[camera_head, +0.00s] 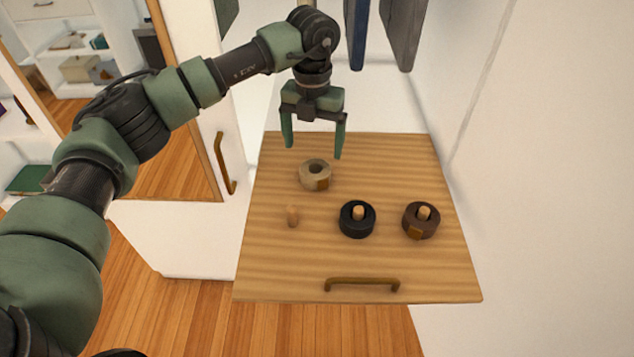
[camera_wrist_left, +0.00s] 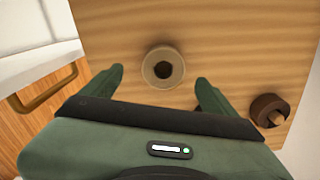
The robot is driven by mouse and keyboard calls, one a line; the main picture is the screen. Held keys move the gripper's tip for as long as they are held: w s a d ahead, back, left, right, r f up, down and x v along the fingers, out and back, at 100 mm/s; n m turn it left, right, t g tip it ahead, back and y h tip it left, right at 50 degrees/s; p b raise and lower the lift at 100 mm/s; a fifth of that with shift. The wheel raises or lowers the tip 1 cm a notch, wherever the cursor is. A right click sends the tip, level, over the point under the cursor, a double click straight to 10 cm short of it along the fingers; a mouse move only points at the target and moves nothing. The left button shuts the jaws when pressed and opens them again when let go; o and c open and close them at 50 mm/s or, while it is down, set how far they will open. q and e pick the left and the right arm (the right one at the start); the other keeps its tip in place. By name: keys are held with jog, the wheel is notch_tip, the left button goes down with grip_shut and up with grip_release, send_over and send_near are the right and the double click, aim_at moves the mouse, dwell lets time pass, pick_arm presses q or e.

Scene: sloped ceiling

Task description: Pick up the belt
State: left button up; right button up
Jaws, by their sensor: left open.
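Three rolled belts lie on a wooden pull-out board (camera_head: 290,270). The beige belt roll (camera_head: 315,174) lies at the back left of the board, with no peg seen through its centre hole. The black belt roll (camera_head: 357,219) and the brown belt roll (camera_head: 421,220) each sit around a wooden peg. My left gripper (camera_head: 313,150) is open and empty, pointing down above the back of the board. In the left wrist view the beige roll (camera_wrist_left: 163,67) shows between and beyond the spread fingertips (camera_wrist_left: 159,78), apart from them. My right gripper is not in view.
A bare wooden peg (camera_head: 292,216) stands in front of the beige roll. A handle (camera_head: 362,285) is at the board's front edge. A white door with a handle (camera_head: 226,164) stands left, a white wall (camera_head: 540,180) right. Dark clothes (camera_head: 401,30) hang behind.

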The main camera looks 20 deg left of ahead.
aim_at(315, 168)
pick_arm(q)
notch_tip(315, 168, down, 2)
jog(key=shift+s+f, duration=0.15)
jog(key=shift+f, duration=0.1)
jog(key=f, duration=0.4)
jog(key=shift+s+d+f, duration=0.1)
jog(key=shift+s+d, duration=0.05)
jog(key=shift+d, duration=0.15)
jog(key=shift+f, duration=0.45)
jog(key=c, duration=1.6)
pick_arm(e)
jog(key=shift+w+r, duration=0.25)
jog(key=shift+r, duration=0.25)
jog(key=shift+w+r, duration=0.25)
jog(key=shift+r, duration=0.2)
pick_arm(q)
jog(key=shift+r, duration=0.15)
